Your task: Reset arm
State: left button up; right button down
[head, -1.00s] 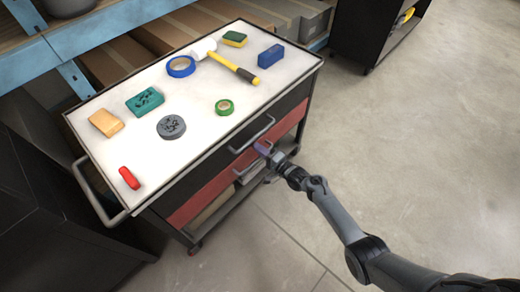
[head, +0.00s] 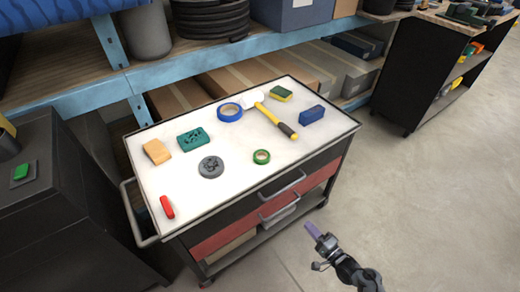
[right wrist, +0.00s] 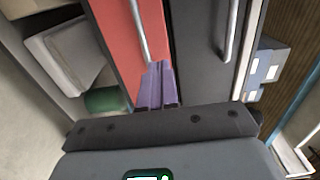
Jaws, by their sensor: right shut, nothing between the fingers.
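My right gripper (head: 314,231) shows at the lower right of the head view, in front of the cart's drawer side and apart from it in that view. Its purple fingers (right wrist: 157,86) are pressed together and empty in the right wrist view, pointing toward the red drawer (right wrist: 122,45) and its handle. The red drawer (head: 230,236) looks closed in the head view. My left gripper is not in view.
The cart (head: 185,217) has a white top holding a hammer (head: 275,119), tape rolls, sponges and other small items. Shelving (head: 180,74) stands behind it. A dark cabinet (head: 85,220) is at left. Floor (head: 430,190) at right is clear.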

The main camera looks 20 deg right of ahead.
jog(key=s+a+r+n+g+p, duration=0.1)
jog(key=s+a+r+p, duration=0.15)
jog(key=s+p, duration=0.2)
jog(key=s+a+r+n+g+p, duration=0.1)
jog(key=s+a+r+p, duration=0.15)
jog(key=s, duration=0.25)
jog(key=s+a+r+n+g+h+p, duration=0.1)
jog(key=s+a+r+n+g+p, duration=0.15)
jog(key=r, duration=0.35)
jog(key=s+a+r+n+g+p, duration=0.1)
jog(key=a+r+n+p, duration=0.25)
jog(key=r, duration=0.25)
jog(key=s+r+n+g+h, duration=0.3)
jog(key=s+r+n+g, duration=0.15)
jog(key=r, duration=0.65)
jog(key=s+d+n+g+h, duration=0.2)
jog(key=s+d+n+g, duration=0.15)
jog(key=s, duration=0.35)
notch_tip(320, 180, up, 39)
jog(key=p, duration=3.9)
jog(key=shift+a, duration=0.3)
